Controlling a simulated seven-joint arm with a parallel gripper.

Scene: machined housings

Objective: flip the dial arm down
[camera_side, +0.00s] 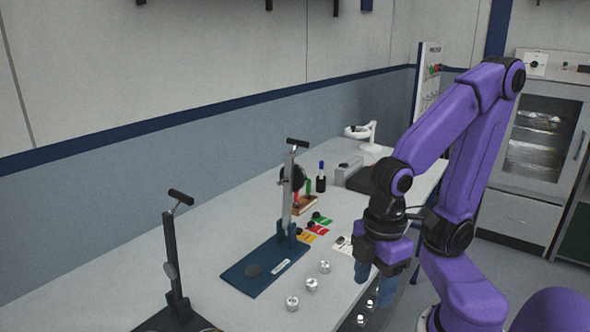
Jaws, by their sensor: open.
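The dial arm (288,200) is a light metal bar with a round black dial near its top and a black cross handle at its upper end. It stands nearly upright from a hinge on a blue base plate (262,275) on the bench. My gripper (375,284) points down to the right of the plate, near the bench's front edge, apart from the dial arm. Its blue fingers are open, and I see nothing between them.
A second dark upright arm (174,256) with a cross handle stands at the front left. Several small metal parts (312,284) lie between the plate and my gripper.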

